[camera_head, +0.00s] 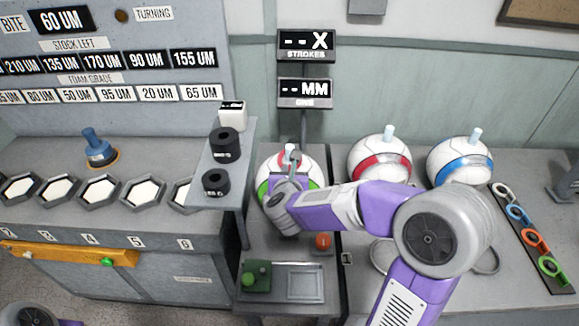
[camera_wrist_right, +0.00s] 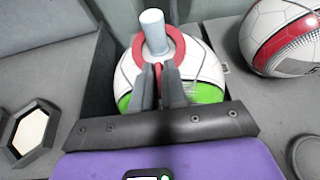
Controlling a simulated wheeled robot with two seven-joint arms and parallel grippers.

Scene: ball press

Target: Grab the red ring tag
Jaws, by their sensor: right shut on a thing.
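The red ring tag (camera_wrist_right: 177,43) sits around the pale grey peg (camera_wrist_right: 152,28) on top of a white ball with green panels (camera_wrist_right: 207,72). My right gripper (camera_wrist_right: 158,72) is shut on the tag's tab, just in front of the peg. In the head view, my right gripper (camera_head: 291,170) is over this ball (camera_head: 266,163), and my wrist hides much of the ball. The ring is mostly hidden there. Only a bit of my left arm shows at the bottom left corner; its gripper is out of view.
A red-banded ball (camera_head: 365,158) and another ball (camera_head: 460,152) stand to the right, each with a peg. White, blue, orange and green ring tags lie on a dark strip (camera_head: 560,283). A shelf with black weights (camera_head: 224,143) stands close on the left.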

